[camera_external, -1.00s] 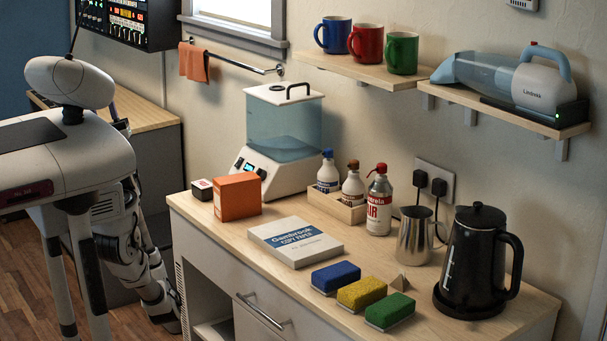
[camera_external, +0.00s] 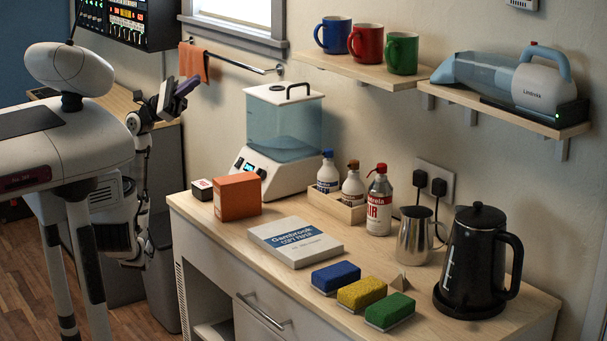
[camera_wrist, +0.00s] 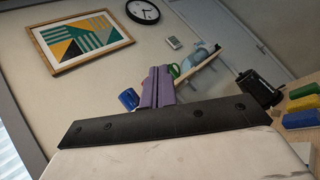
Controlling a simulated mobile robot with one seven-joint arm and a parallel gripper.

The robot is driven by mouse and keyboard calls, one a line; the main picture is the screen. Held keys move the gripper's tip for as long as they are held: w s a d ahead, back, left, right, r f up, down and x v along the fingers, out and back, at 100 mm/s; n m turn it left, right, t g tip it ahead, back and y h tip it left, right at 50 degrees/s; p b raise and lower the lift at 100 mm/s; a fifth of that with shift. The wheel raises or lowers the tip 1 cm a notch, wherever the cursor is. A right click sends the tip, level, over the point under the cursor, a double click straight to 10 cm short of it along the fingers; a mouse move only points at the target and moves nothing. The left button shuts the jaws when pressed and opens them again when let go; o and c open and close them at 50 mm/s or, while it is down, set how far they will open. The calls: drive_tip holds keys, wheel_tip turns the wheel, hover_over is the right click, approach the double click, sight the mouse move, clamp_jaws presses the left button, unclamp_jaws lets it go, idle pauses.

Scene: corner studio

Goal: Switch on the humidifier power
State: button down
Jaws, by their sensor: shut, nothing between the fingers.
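The humidifier (camera_external: 284,125) has a clear bluish tank, a white lid with a dark handle and a white base. It stands at the back left of the counter. Its base front carries a small lit blue display (camera_external: 249,168) and a dark knob (camera_external: 262,173). My gripper (camera_external: 188,86) is raised in the air left of the humidifier, near the orange towel and clear of the counter. In the wrist view its purple fingers (camera_wrist: 158,88) are together with nothing between them. The humidifier does not show clearly in the wrist view.
An orange box (camera_external: 237,197) and a small dark box (camera_external: 202,189) stand in front of the humidifier base. A towel rail (camera_external: 232,59) runs along the wall behind my gripper. Bottles (camera_external: 353,184) stand right of the humidifier. A paper pack (camera_external: 296,242) lies nearer the front.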

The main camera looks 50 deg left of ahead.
sight(236, 166)
drive_tip(key=w+a+f+t+y, duration=0.2)
drive_tip(key=w+a+f+y, duration=0.1)
drive_tip(key=w+f+y, duration=0.45)
drive_tip(key=w+a+f+g+y+p, duration=0.1)
drive_tip(key=w+a+f+g+y, duration=0.1)
drive_tip(key=a+f+y, duration=0.5)
drive_tip(key=w+a+f+n+g+y+p, duration=0.1)
drive_tip(key=w+a+f+g+y, duration=0.1)
drive_tip(key=a+f+y, duration=0.4)
drive_tip(key=a+f+g, duration=0.1)
drive_tip(key=a, duration=0.4)
drive_tip(key=shift+w+f+g+y, duration=0.3)
drive_tip(key=shift+f+g+y, duration=0.05)
drive_tip(key=shift+f+g, duration=0.05)
drive_tip(key=p+x, duration=0.4)
drive_tip(key=x, duration=1)
drive_tip(key=shift+d+p, duration=0.1)
drive_tip(key=shift+p, duration=0.2)
